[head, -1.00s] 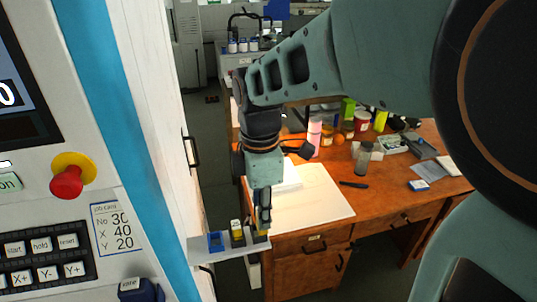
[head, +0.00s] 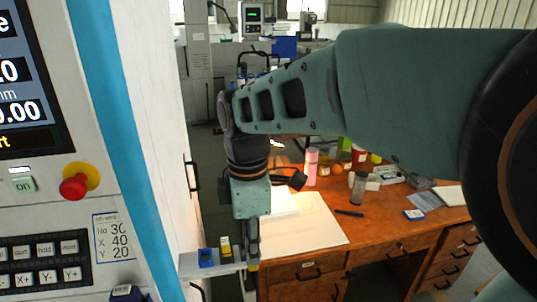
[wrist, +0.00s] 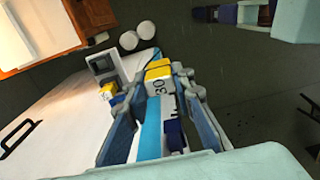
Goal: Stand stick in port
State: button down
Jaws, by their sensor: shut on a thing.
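My gripper (head: 252,258) points down at the right end of a small pale shelf on the machine's side. It is shut on a yellow stick, whose yellow end (head: 253,265) shows just below the fingertips. In the wrist view the stick (wrist: 158,70) is a yellow block between the fingertips; a white face marked "30" shows close by it. On the shelf stand a blue block (head: 206,257) and a second yellow piece (head: 225,245), both left of my gripper. I cannot tell which part is the port.
The machine's panel (head: 50,215) with a red button (head: 74,187) fills the left. A dark blue box (head: 125,293) sits low on it. A wooden desk (head: 330,250) with jars and papers stands behind right. Dark floor shows beside the shelf.

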jog(key=w+d+f+m, duration=0.4)
jog(key=d+f+m, duration=0.4)
jog(key=d+m, duration=0.1)
jog(key=w+d+f+m, duration=0.4)
jog(key=d+f+m, duration=0.5)
jog(key=m, duration=0.2)
jog(key=shift+w+f+m, duration=0.3)
jog(key=shift+w, duration=0.1)
